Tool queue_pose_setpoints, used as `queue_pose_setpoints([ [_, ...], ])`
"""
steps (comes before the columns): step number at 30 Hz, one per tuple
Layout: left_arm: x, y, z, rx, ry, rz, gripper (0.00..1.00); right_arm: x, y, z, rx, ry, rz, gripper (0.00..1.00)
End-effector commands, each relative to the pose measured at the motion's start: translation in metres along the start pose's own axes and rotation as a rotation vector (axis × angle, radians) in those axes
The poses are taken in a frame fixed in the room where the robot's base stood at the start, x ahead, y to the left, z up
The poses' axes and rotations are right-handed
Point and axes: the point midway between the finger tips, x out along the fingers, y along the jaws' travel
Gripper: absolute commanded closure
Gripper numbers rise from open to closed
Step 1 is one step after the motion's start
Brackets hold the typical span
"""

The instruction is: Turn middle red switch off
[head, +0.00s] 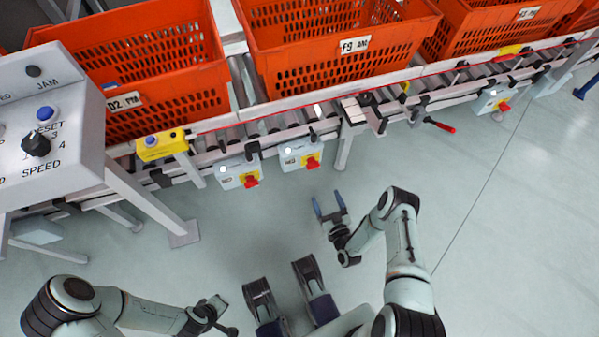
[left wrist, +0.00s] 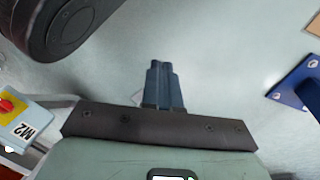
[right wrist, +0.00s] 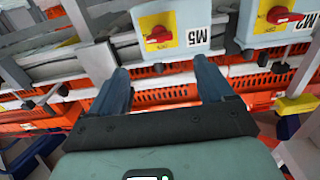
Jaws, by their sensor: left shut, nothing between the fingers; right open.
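The middle red switch (head: 312,163) sits on a yellow plate on a grey box (head: 297,150) under the conveyor edge. It also shows in the right wrist view as a red handle (right wrist: 158,34), lying roughly sideways on the box whose label seems to read M5. A second red switch (head: 251,182) is on the box to its left, and a third (head: 504,106) is farther right. My right gripper (head: 328,202) is open and empty, in front of and apart from the middle box. My left gripper (head: 216,308) is shut and empty, low over the floor; its closed fingers show in its wrist view (left wrist: 162,85).
Orange totes (head: 330,55) stand on the roller conveyor (head: 270,122). A control panel (head: 60,120) with knob and buttons is at the left. A yellow button box (head: 162,146) and a red-tipped lever (head: 440,126) are on the conveyor side. Floor at right is clear.

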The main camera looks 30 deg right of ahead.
Motion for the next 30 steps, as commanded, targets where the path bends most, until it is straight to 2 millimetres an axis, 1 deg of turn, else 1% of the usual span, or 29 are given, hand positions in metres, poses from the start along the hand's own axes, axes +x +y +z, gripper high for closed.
queue_pose_setpoints([
  [5,0.007,-0.008,0.009,-0.010,-0.032,-0.015,1.00,0.020,0.001,-0.002,-0.003,0.011,0.001,0.19],
  [12,0.025,-0.030,0.036,-0.036,-0.123,-0.056,1.00,0.071,0.001,-0.001,-0.002,0.011,0.002,0.19],
  [18,0.033,-0.046,0.058,-0.059,-0.197,-0.088,1.00,0.108,0.000,-0.002,0.000,0.009,0.001,0.19],
  [21,0.035,-0.051,0.066,-0.066,-0.223,-0.098,1.00,0.121,0.001,-0.002,0.000,0.007,0.001,0.19],
  [24,0.036,-0.054,0.071,-0.072,-0.239,-0.106,1.00,0.129,0.001,-0.002,0.000,0.006,0.002,0.19],
  [30,0.036,-0.056,0.074,-0.075,-0.250,-0.110,1.00,0.133,0.001,-0.003,0.001,0.005,0.002,0.19],
])
